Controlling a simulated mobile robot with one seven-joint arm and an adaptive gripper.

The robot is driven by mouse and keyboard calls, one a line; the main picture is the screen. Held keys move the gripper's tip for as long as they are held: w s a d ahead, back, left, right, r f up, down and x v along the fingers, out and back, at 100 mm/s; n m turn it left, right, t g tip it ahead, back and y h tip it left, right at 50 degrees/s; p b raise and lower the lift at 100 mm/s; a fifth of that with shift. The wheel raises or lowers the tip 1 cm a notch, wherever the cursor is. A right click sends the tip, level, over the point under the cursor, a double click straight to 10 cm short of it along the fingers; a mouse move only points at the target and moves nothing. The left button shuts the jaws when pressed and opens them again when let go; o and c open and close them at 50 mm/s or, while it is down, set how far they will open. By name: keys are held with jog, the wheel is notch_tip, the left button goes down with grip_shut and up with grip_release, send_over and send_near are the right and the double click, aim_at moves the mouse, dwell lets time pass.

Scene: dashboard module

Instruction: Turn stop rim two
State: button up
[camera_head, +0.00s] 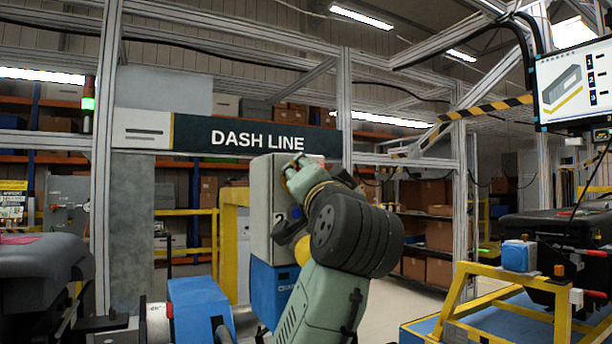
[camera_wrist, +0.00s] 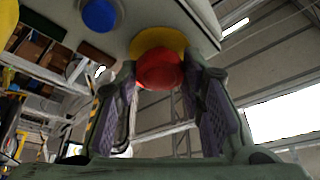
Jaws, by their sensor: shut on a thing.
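A red stop knob (camera_wrist: 160,74) with a yellow collar (camera_wrist: 158,42) sits on the pale face of a control box (camera_wrist: 122,36), in the upper middle of the wrist view. My gripper (camera_wrist: 160,88) has one finger on each side of the red knob and is shut on it. A round blue button (camera_wrist: 99,15) is on the same face, left of the knob. In the head view the grey box (camera_head: 260,195) carries a "2". My arm covers its right side and hides the red knob there.
A blue block (camera_head: 270,290) is under the grey box, and a yellow frame (camera_head: 230,240) stands behind it. A yellow cart (camera_head: 465,290) with a blue part is at the right. A dark dashboard module (camera_head: 40,262) is at the left edge.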

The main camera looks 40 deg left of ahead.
jog(key=shift+m, duration=0.3)
jog(key=o, duration=1.2)
jog(key=shift+c, duration=0.2)
jog(key=v, duration=1.2)
jog(key=shift+r, duration=0.15)
